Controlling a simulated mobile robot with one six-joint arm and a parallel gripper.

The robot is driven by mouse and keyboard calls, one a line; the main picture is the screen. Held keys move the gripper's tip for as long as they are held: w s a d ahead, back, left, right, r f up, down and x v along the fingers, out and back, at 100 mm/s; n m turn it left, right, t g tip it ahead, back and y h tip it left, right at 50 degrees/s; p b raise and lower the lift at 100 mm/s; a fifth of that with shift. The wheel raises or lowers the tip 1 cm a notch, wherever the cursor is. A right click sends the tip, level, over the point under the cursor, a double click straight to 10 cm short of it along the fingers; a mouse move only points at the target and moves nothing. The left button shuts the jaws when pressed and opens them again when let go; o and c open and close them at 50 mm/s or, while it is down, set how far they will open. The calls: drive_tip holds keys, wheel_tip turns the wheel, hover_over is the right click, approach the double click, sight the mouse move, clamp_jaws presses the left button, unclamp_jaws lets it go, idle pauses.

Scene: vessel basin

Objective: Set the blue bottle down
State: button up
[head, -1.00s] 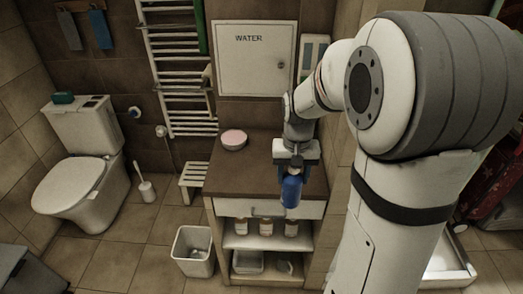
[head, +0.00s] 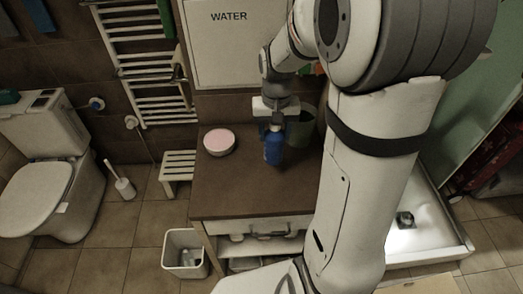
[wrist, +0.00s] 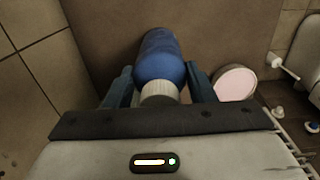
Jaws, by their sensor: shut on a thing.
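The blue bottle (head: 273,147) is upright in my gripper (head: 274,127), over the brown top of the cabinet (head: 245,192). In the wrist view the blue bottle (wrist: 160,58) shows its pale cap end between the two fingers of my gripper (wrist: 160,84). The gripper is shut on it near the top. The bottle's base is at or just above the cabinet top; I cannot tell whether it touches.
A round pink-topped dish (head: 219,142) stands on the cabinet top, left of the bottle. A dark green container (head: 301,128) stands just right of the gripper. The front of the cabinet top is clear. A white bin (head: 185,254) stands on the floor.

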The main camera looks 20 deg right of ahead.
sight(273, 153)
wheel_tip(273, 153, down, 8)
drive_tip(key=shift+a+f+p, duration=0.1)
drive_tip(key=shift+p, duration=0.3)
drive_tip(key=shift+f, duration=0.1)
drive_tip(key=o, duration=0.9)
drive_tip(key=shift+f, duration=0.1)
drive_tip(key=o, duration=0.5)
